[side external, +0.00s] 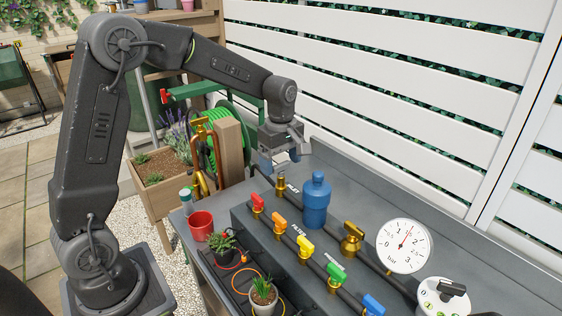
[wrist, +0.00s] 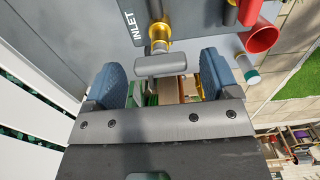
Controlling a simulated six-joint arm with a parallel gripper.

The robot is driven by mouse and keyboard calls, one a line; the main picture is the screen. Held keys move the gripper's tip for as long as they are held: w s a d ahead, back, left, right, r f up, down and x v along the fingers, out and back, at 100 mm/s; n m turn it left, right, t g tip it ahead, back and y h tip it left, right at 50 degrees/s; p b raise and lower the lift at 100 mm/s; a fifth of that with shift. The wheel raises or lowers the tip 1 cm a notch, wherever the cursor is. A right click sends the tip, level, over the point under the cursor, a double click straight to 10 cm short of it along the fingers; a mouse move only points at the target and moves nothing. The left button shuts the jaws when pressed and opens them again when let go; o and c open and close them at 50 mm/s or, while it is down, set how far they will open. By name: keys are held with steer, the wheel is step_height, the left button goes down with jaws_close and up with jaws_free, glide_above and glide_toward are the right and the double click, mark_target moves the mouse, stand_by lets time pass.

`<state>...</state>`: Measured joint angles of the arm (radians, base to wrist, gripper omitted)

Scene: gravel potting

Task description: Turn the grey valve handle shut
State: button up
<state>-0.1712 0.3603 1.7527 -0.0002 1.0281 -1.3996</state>
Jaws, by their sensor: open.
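The grey valve handle (wrist: 160,65) is a short bar on a stem at a brass valve body (wrist: 158,33), beside the white INLET lettering. In the wrist view it lies crosswise between my two blue-grey fingers, with a gap at each end. My gripper (side external: 281,162) is open and empty. In the side view it hangs just above the brass inlet valve (side external: 282,184) at the far end of the grey bench. The handle there is mostly hidden by the fingers, and I cannot tell its height relative to the fingertips.
A blue bottle-shaped vessel (side external: 316,200) stands right of the inlet valve. Red (side external: 257,203), orange, yellow, green and blue handles line the bench front. A red cup (side external: 201,225) and potted plants sit nearer. A pressure gauge (side external: 403,246) is at right, and a white slatted fence (side external: 400,80) stands behind.

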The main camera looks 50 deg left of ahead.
steer(key=shift+f, duration=0.3)
steer(key=c, duration=0.9)
